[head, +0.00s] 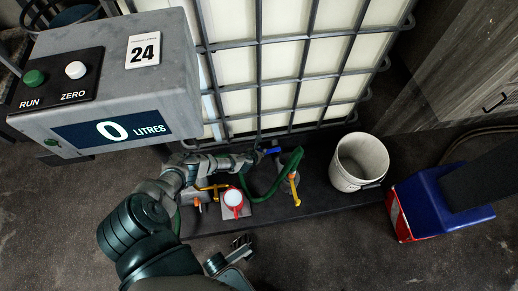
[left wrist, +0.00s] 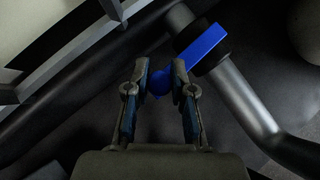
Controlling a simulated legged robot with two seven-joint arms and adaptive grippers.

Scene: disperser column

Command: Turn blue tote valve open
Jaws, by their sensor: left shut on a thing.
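The blue tote valve handle (head: 272,150) sits at the foot of the caged white tote (head: 285,60) in the head view. My left gripper (head: 256,156) reaches in from the left at the handle.
A green hose (head: 289,172) runs beside the valve. Yellow-handled valves (head: 294,189) and a red-rimmed white cap (head: 233,198) lie just in front. A white bucket (head: 358,162) and a blue and red container (head: 425,205) stand right. The litre counter box (head: 165,80) overhangs at left.

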